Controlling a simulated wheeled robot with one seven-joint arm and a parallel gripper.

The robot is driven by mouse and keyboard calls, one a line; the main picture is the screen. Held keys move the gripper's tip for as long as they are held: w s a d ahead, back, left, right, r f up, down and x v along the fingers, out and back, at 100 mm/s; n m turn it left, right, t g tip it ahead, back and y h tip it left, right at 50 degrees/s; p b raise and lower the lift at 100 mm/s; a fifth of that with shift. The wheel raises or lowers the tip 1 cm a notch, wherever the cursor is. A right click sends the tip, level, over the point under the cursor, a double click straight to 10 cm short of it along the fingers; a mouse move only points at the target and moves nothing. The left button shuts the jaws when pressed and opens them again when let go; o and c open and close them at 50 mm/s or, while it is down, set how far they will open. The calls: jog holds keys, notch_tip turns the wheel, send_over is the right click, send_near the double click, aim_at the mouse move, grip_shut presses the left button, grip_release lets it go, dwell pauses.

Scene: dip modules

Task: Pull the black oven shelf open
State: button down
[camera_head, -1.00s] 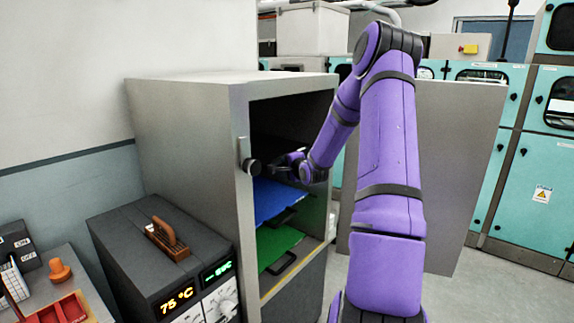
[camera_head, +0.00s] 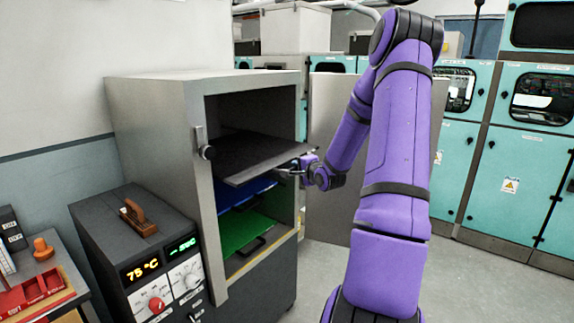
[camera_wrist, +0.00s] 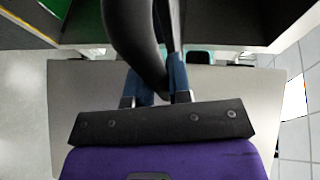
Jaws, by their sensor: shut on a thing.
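The black oven shelf (camera_head: 252,157) is the top shelf in the grey oven cabinet (camera_head: 150,135). Its front part sticks out past the cabinet opening, above the blue shelf (camera_head: 240,192). My gripper (camera_head: 301,167) is at the shelf's front edge, shut on its handle. In the wrist view my gripper's fingers (camera_wrist: 160,84) are closed around a dark curved bar, the handle (camera_wrist: 135,40). The arm hides little of the shelf in the head view.
A green shelf (camera_head: 245,230) lies below the blue one. The cabinet door (camera_head: 335,150) stands open to the right, behind my arm. A control box (camera_head: 140,255) showing 75 °C stands at the left front. Teal cabinets (camera_head: 490,160) line the back right; the floor there is clear.

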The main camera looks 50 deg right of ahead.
jog(key=s, duration=0.8)
jog(key=shift+s+d, duration=0.3)
jog(key=shift+s, duration=0.1)
jog(key=c, duration=1.1)
grip_release()
jog(key=shift+o, duration=0.2)
jog(key=v, duration=1)
jog(key=shift+s, duration=0.3)
jog(key=shift+w+a+r, duration=0.1)
jog(key=shift+a, duration=0.05)
